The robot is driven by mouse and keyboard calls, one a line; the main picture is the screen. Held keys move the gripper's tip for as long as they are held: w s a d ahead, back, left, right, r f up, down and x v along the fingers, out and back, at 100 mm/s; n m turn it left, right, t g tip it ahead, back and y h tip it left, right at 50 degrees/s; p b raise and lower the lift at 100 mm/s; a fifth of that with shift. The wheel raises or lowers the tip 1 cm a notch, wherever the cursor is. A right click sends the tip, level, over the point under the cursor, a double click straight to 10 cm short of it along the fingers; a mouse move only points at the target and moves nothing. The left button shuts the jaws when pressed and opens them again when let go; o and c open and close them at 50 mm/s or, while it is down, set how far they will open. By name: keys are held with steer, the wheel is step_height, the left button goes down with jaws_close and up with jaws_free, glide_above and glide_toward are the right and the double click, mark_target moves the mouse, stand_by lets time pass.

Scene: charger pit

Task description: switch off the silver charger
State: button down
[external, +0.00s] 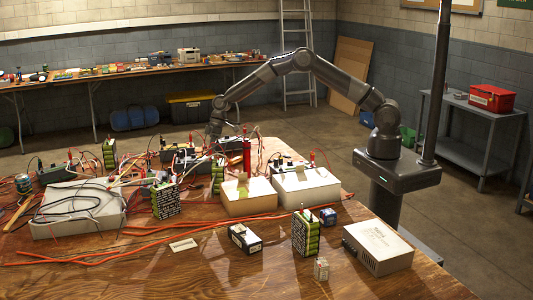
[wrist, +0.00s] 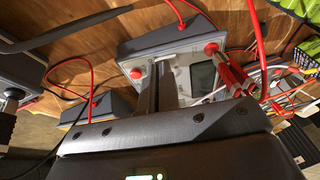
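A silver-grey charger (wrist: 196,27) lies under my gripper in the wrist view. It has a pale front panel (wrist: 182,76), a small dark screen (wrist: 202,75), a red knob (wrist: 136,73) and red clips (wrist: 230,72). My gripper's two dark fingers (wrist: 160,78) point at this panel, close together, just right of the red knob. They cover part of the panel, and no switch shows clearly. I cannot tell if the tips touch it. In the external view my gripper (external: 216,134) hangs low over the back of the wooden table, among dark boxes (external: 180,158).
Red cables (external: 150,230) and black leads run over the table (external: 200,275). A red upright object (external: 246,158) stands right of my gripper. Pale boxes (external: 305,187), green battery packs (external: 305,236) and a vented box (external: 378,248) stand nearer the front. More grey units flank the charger.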

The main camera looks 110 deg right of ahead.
steer(key=shift+s+a+f, duration=0.1)
steer(key=shift+a+f, duration=0.3)
steer(key=shift+f, duration=0.1)
steer(key=shift+w+a+r, duration=0.15)
steer(key=shift+w+a, duration=0.05)
steer(key=shift+a, duration=0.75)
steer(key=r, duration=0.1)
steer(key=d+r, duration=0.1)
steer(key=r, duration=0.1)
steer(key=d+r, duration=0.1)
steer(key=r, duration=0.1)
steer(key=shift+s, duration=0.1)
steer(key=v, duration=1)
steer(key=shift+a, duration=0.1)
